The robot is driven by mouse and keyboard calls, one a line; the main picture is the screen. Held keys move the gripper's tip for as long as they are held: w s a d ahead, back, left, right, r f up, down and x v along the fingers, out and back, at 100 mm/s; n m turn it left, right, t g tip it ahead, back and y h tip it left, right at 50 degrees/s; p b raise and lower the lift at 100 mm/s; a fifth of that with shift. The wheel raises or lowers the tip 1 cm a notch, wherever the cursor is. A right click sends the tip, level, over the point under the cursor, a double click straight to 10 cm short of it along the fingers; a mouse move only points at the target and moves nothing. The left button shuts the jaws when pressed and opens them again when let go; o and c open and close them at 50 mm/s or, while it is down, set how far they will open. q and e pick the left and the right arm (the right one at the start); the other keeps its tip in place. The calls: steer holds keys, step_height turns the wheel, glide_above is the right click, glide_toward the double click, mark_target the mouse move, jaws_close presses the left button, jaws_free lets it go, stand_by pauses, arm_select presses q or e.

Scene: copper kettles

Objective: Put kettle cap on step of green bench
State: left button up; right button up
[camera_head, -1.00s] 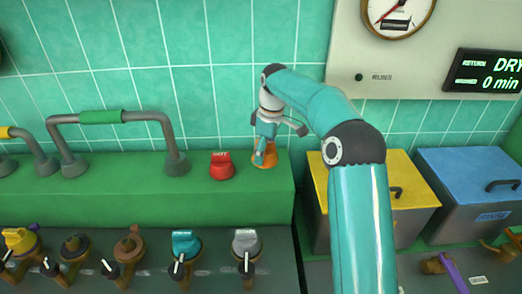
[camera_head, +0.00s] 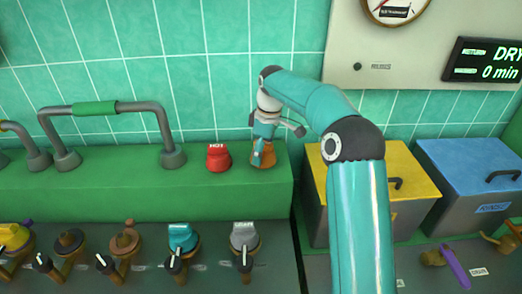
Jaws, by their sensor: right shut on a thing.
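The green bench (camera_head: 120,198) runs along the tiled wall, and its raised step carries an orange-copper kettle cap (camera_head: 262,160) near the right end. My right gripper (camera_head: 262,153) points down at the cap and is shut on it. The cap sits at the step's surface; the fingers partly hide it, so I cannot tell whether it bears fully on the step. My left gripper is not in view.
A red knob marked HOT (camera_head: 218,158) stands just left of the cap. A grey pipe with a green sleeve (camera_head: 95,108) is further left. Several valves line the lower front. A yellow-lidded bin (camera_head: 400,172) and a blue-lidded bin (camera_head: 465,165) stand right.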

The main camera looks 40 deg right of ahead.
steer(key=shift+f, duration=0.5)
steer(key=o, duration=1.1)
steer(key=shift+c, duration=0.2)
steer(key=r, duration=0.8)
steer(key=s+r, duration=0.1)
steer(key=r, duration=0.2)
steer(key=shift+s+d+r, duration=0.1)
steer(key=shift+d+r, duration=0.15)
steer(key=shift+r, duration=0.15)
